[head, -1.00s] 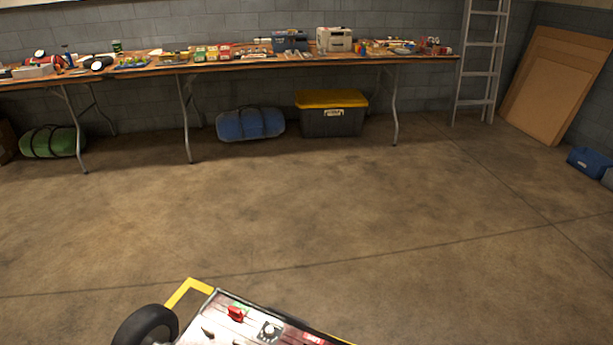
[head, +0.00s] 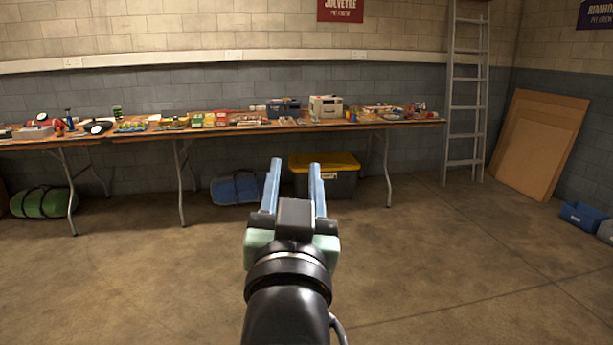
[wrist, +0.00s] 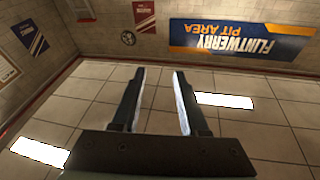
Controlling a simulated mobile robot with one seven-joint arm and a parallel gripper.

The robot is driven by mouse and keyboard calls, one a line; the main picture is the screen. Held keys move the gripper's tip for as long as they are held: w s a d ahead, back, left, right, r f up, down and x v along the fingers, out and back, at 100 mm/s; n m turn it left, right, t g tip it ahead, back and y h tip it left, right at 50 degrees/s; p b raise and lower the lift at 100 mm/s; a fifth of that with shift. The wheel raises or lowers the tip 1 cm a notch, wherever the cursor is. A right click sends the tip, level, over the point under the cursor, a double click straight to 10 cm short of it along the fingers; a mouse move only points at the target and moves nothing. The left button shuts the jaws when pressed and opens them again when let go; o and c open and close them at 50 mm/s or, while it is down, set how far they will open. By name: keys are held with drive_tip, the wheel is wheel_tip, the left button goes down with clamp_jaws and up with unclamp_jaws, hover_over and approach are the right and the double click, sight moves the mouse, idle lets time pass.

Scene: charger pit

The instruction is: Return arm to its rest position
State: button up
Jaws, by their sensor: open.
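My gripper (head: 295,168) is raised in the middle of the head view, with its two blue-grey fingers apart and nothing between them. Behind it in that view are the floor, the long table and a bin under the table. In the wrist view my gripper (wrist: 158,75) also shows open and empty, with ceiling tiles and banners on the walls, upside down, beyond it. The fingers touch nothing.
A long table (head: 225,127) covered with tools and boxes stands along the back wall. A black bin with a yellow lid (head: 325,180) and a blue bag (head: 237,188) lie under it. A ladder (head: 465,100) and brown boards (head: 540,140) lean at the right. The floor (head: 430,260) before me is clear.

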drive_tip(key=s+d+r+n+t, duration=0.2)
drive_tip(key=s+r+t, duration=0.5)
drive_tip(key=s+r, duration=1)
wheel_tip(320, 180, up, 30)
drive_tip(key=w+p, duration=0.2)
drive_tip(key=p, duration=2.8)
drive_tip(key=shift+a+r+g+p, duration=0.15)
drive_tip(key=shift+a+g+p, duration=0.15)
drive_tip(key=shift+a+p, duration=0.1)
